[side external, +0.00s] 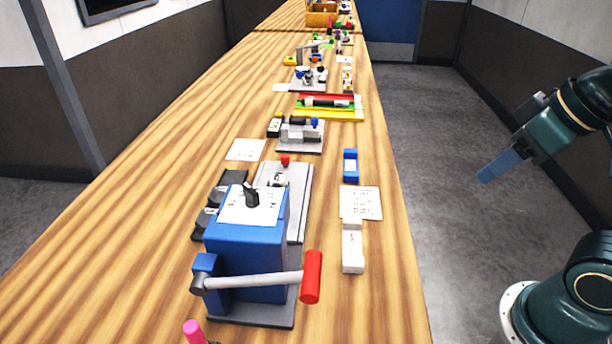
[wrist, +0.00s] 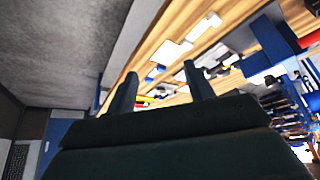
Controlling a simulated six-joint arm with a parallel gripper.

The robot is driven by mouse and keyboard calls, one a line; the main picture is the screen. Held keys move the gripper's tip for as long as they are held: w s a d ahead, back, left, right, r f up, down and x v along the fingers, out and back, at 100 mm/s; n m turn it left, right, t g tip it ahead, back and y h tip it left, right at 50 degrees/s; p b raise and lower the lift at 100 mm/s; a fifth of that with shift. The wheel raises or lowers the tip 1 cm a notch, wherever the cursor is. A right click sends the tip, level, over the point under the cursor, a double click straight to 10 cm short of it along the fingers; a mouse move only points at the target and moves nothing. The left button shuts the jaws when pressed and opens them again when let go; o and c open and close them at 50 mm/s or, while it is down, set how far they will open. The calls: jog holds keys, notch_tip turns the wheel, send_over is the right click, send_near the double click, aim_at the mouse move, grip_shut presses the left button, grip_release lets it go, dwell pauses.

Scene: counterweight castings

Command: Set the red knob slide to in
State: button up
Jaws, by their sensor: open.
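A small red knob (side external: 285,159) stands at the far end of a grey base plate (side external: 299,205), behind a blue box (side external: 246,250) on the wooden bench. A light metal part lies just in front of the knob, partly hidden by the box. I cannot tell the slide's position. My gripper (side external: 490,174) is in the air beyond the bench's right edge, well apart from the knob. In the wrist view my gripper (wrist: 160,70) has its two fingers spread with nothing between them. I cannot make out the knob there.
A lever with a red handle (side external: 312,277) crosses the blue box's front. A white block (side external: 352,248), a paper card (side external: 361,203) and a blue block (side external: 350,165) lie along the right side. More fixtures line the bench behind. The air between my gripper and the bench is clear.

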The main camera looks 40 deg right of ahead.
jog(key=shift+c, duration=1.1)
jog(key=shift+w+r, duration=0.2)
jog(key=shift+c, duration=0.2)
jog(key=w+a+r+n+g, duration=0.1)
jog(key=w+r, duration=0.4)
jog(key=w, duration=0.7)
jog(key=w+a+r+n+g, duration=0.15)
jog(key=w+r, duration=0.25)
jog(key=w, duration=0.7)
jog(key=w+a+f+n+g, duration=0.1)
jog(key=w+a+f, duration=0.1)
jog(key=w+f, duration=0.4)
jog(key=w+a+f+n+g, duration=0.2)
jog(key=w+f, duration=0.5)
jog(key=w, duration=0.7)
jog(key=shift+w+a+f, duration=0.2)
jog(key=shift+w+a, duration=0.1)
jog(key=shift+a, duration=0.2)
jog(key=shift+f+n, duration=0.2)
jog(key=shift+n, duration=0.05)
